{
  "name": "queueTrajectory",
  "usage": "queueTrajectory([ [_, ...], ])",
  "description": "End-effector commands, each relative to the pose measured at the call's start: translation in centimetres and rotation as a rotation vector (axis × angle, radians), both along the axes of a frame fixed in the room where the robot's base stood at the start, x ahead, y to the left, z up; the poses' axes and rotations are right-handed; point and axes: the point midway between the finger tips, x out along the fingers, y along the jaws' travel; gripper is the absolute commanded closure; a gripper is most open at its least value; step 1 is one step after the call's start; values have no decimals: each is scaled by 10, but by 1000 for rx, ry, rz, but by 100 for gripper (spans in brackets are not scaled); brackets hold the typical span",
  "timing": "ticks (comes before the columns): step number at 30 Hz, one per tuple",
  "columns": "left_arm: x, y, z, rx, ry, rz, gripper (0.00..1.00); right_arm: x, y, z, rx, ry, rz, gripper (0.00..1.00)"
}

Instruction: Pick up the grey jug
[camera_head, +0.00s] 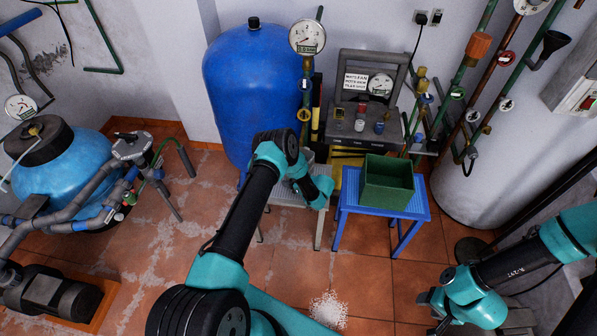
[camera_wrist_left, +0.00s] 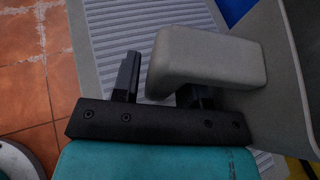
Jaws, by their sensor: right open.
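The grey jug (camera_wrist_left: 292,60) shows only in part, at the right of the left wrist view. Its thick handle (camera_wrist_left: 208,52) sticks out to the left. My left gripper (camera_wrist_left: 158,85) has its fingers apart, one on the outer side of the handle and one partly hidden behind it. A narrow gap seems to show beside the outer finger, and I cannot tell whether the fingers press on the handle. In the head view my left arm covers the jug. My right gripper (camera_head: 436,310) is open and away from the jug, at the lower right.
A grey slatted stool (camera_head: 283,190) stands under my left gripper. Right of it, a blue stool (camera_head: 392,207) bears a green box (camera_head: 388,184). A blue tank (camera_head: 250,90) and a pipe rack stand behind. White spill (camera_head: 328,308) lies on the tiled floor.

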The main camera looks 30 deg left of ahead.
Motion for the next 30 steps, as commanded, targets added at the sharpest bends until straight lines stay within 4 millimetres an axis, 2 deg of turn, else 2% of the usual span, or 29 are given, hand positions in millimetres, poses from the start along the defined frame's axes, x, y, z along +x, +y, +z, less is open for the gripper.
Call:
queueTrajectory([
  [2, 0, 0, 0, 0, 0, 0, 68, 0, 0, 0, 0, 0, 0, 49],
  [12, 0, 0, 0, 0, 0, 0, 100, 0, 0, 0, 0, 0, 0, 49],
  [23, 1, 0, 4, 2, -3, 0, 100, 0, 0, 0, 0, 0, 0, 49],
  [30, 2, 0, 24, 2, -5, 0, 100, 0, 0, 0, 0, 0, 0, 49],
])
